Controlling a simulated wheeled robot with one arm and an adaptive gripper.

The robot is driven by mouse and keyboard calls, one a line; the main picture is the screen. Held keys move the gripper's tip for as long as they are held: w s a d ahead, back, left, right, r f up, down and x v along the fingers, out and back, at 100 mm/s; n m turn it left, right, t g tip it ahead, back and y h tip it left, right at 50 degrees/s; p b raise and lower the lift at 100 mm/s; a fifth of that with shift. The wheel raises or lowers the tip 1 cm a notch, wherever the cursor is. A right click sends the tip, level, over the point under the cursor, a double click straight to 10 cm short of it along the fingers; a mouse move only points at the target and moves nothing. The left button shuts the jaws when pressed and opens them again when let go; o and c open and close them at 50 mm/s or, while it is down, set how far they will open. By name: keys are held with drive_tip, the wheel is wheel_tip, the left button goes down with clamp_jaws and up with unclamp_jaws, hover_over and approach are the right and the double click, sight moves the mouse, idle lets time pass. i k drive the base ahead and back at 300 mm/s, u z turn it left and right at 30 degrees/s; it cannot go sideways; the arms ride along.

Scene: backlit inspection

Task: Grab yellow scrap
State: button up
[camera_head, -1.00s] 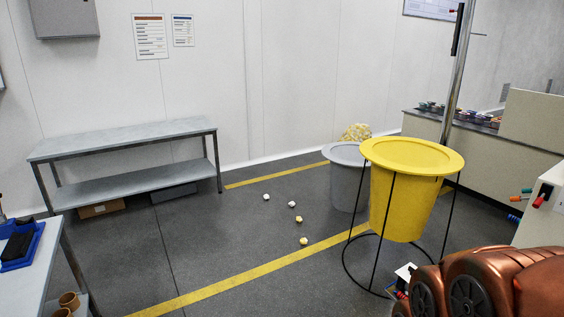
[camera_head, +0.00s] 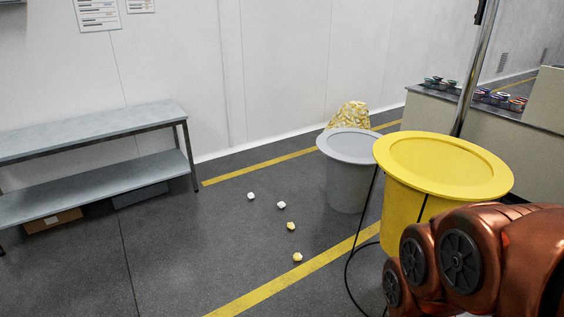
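Two small yellow scraps lie on the dark floor in the head view: one nearer (camera_head: 297,257) beside the yellow floor line, one a little farther (camera_head: 291,226). Two white scraps lie beyond them, one (camera_head: 281,205) and another (camera_head: 251,196) farther left. A copper-coloured part of my arm fills the lower right corner. My gripper's fingers do not show in the view.
A grey bench (camera_head: 90,135) stands left. Floor around the scraps is clear.

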sight(297, 256)
drive_tip(key=u, duration=0.3)
drive_tip(key=i, duration=0.6)
drive_tip(key=u, duration=0.6)
drive_tip(key=i, duration=1.5)
drive_tip(key=z, duration=0.65)
drive_tip(key=i, duration=0.55)
drive_tip(key=z, duration=0.3)
